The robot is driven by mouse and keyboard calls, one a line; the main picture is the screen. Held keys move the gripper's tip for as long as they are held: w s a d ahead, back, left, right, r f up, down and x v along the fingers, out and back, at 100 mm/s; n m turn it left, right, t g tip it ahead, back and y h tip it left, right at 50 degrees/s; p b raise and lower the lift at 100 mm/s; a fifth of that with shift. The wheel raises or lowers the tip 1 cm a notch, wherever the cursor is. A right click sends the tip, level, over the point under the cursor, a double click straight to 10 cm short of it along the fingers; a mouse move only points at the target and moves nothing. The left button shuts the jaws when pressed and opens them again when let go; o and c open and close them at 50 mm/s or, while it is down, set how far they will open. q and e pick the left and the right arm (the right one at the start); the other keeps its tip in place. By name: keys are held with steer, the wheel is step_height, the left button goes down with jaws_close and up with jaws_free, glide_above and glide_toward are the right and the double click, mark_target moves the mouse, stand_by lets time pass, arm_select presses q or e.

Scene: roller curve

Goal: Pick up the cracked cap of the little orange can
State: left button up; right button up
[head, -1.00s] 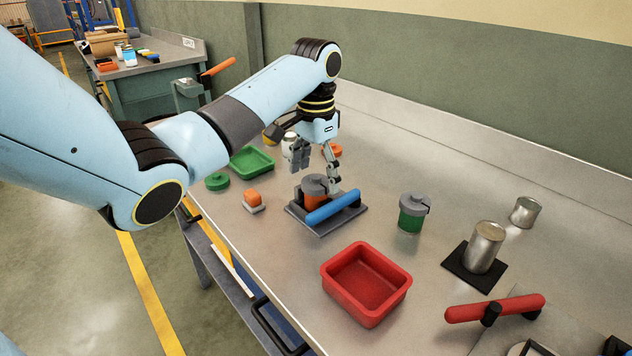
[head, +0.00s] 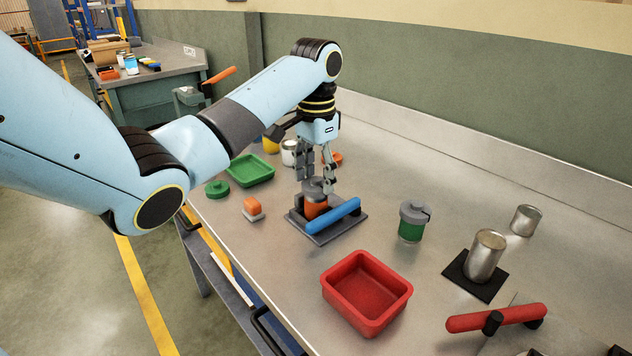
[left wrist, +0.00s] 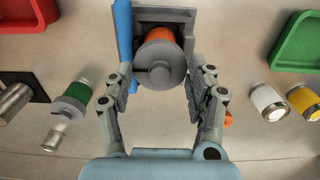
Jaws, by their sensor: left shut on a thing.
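The little orange can (head: 315,209) stands upright in a grey fixture (head: 332,235) with a blue bar (head: 333,215) along its front side. Its grey cap (left wrist: 160,64) is on top, with a dark slit toward the left in the left wrist view. My left gripper (head: 315,182) points down over the can, shut on the cap. In the left wrist view its two fingers (left wrist: 160,84) are on either side of the cap. The fingers hide part of the cap in the head view. My right gripper is not in view.
A green can with grey cap (head: 411,222) stands right of the fixture. A red tray (head: 366,320) lies in front, a green tray (head: 250,181) behind left. Metal cans (head: 485,256) and a red-handled tool (head: 495,317) are at right. An orange-topped block (head: 252,208) lies left.

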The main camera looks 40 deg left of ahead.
mark_target(319, 178)
arm_select(q)
steer(key=r, duration=0.3)
steer(key=shift+w+d, duration=0.15)
steer(key=shift+d, duration=0.1)
steer(key=shift+w+d+r+b, duration=0.15)
steer(key=shift+w+d+r, duration=0.15)
steer(key=shift+d, duration=0.2)
steer(key=shift+w+d+r+b, duration=0.2)
steer(key=shift+d+r, duration=0.1)
steer(key=shift+d, duration=0.15)
steer(key=w+d+r+p, duration=0.4)
steer(key=d+r+p, duration=0.4)
steer(key=p, duration=0.3)
steer(key=shift+r, duration=0.7)
